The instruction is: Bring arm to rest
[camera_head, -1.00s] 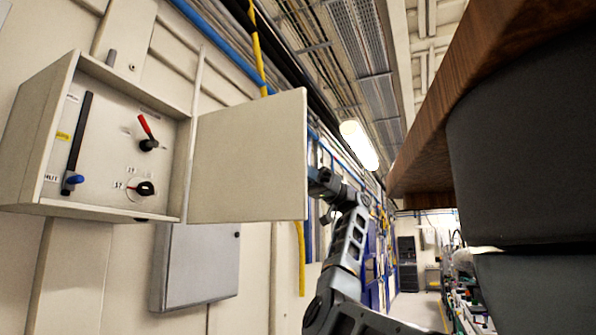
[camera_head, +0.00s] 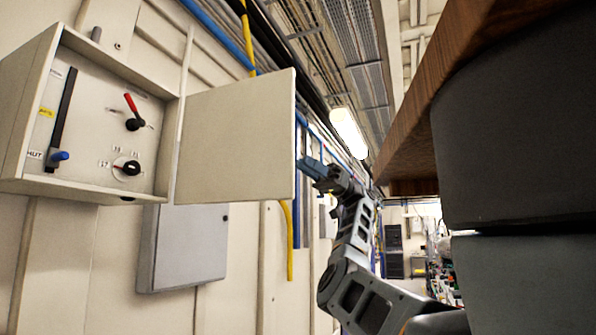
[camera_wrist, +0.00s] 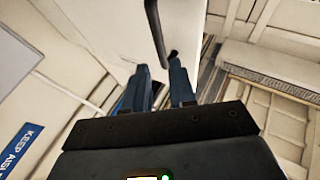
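My arm (camera_head: 352,245) reaches up on the right of the open wall box in the head view. My gripper (camera_head: 308,165) is at the right edge of the box's open door (camera_head: 236,140), partly behind it. In the wrist view my gripper (camera_wrist: 158,76) shows two blue-grey fingers standing apart with nothing held between them. A dark bar handle (camera_wrist: 155,32) on a pale panel lies just beyond the fingertips. I cannot tell whether a finger touches it.
The open box (camera_head: 85,125) holds a red-handled switch (camera_head: 132,110), a dark knob (camera_head: 130,168) and a blue-ended lever (camera_head: 62,120). A grey cabinet (camera_head: 185,250) hangs below. A wooden-edged overhang (camera_head: 415,110) and dark rounded block (camera_head: 510,130) crowd the right.

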